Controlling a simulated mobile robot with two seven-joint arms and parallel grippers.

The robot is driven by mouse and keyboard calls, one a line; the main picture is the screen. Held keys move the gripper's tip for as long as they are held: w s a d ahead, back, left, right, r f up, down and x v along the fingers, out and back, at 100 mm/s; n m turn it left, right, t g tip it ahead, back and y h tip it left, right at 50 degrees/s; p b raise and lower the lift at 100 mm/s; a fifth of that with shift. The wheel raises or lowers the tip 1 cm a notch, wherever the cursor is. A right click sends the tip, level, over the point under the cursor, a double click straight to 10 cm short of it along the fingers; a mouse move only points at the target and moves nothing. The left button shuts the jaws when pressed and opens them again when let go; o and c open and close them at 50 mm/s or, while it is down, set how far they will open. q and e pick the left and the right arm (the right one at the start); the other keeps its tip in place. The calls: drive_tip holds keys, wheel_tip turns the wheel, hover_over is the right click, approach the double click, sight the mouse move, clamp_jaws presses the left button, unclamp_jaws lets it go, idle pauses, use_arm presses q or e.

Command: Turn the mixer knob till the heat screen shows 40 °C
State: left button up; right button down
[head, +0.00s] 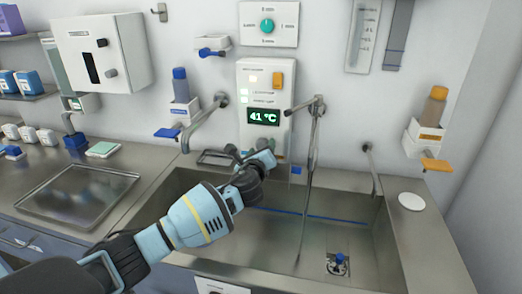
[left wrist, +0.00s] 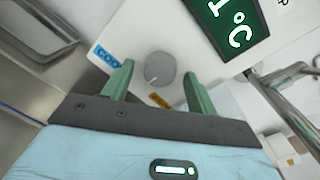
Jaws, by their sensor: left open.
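The heat screen (head: 263,116) on the white wall panel (head: 284,70) reads 41 °C in green-white digits. Part of the same screen (left wrist: 228,22) shows in the left wrist view, ending in "1°C". The grey round mixer knob (left wrist: 159,66) sits below the screen with a white pointer mark, between a blue "COOL" label (left wrist: 106,57) and an orange label (left wrist: 160,100). My left gripper (left wrist: 157,76) is open, its green fingers on either side of the knob with a visible gap on each side. My right gripper is not in view.
A steel sink (head: 318,234) lies below the panel. A tap spout (head: 205,119) stands left of the panel and another tap with a hanging hose (head: 312,130) stands close on its right. A metal tray (head: 78,194) lies on the left counter.

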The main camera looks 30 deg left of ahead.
use_arm(q)
drive_tip(key=p+v, duration=0.1)
drive_tip(key=v, duration=0.6)
drive_tip(key=shift+s, duration=0.4)
drive_tip(key=shift+d+f, duration=0.1)
drive_tip(key=shift+d, duration=0.1)
